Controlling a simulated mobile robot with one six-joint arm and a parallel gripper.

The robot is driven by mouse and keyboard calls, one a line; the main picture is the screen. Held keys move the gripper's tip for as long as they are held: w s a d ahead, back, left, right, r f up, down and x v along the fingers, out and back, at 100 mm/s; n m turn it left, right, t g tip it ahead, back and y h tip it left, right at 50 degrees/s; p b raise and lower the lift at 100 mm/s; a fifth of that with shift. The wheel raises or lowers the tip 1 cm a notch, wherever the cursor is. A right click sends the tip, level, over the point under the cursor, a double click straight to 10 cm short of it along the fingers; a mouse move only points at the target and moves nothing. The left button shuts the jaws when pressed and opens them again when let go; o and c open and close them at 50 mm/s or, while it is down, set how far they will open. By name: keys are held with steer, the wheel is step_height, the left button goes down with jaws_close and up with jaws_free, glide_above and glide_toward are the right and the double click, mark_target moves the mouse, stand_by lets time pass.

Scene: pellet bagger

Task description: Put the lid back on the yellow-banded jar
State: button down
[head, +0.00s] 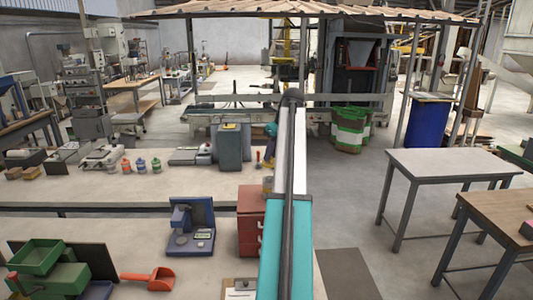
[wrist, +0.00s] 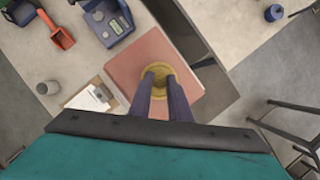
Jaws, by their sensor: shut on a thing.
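In the wrist view, my gripper (wrist: 158,72) is shut on a round yellow piece (wrist: 155,54) above the red drawer cabinet (wrist: 122,68). I cannot tell from this angle whether that piece is the loose lid or part of the yellow-banded jar. In the head view, a small yellowish-brown thing (head: 268,186) shows at the top of the red cabinet (head: 250,222), beside my arm. My arm hides the gripper and part of this thing there. No separate jar or lid can be made out clearly.
A blue scale-like device (head: 190,226), an orange scoop (head: 150,279) and a clipboard (head: 240,290) lie around the cabinet. A grey cylinder (wrist: 47,88) stands near the clipboard. Several small jars (head: 141,166) stand on the bench behind. Open floor (head: 375,235) lies to the right.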

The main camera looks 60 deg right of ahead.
mark_target(273, 163)
steer(key=shift+f, duration=0.15)
steer(key=shift+f, duration=3.05)
steer(key=shift+f, duration=0.15)
stand_by(1.2)
steer(key=c, duration=1.1)
jaws_free()
steer(key=shift+r, duration=3.5)
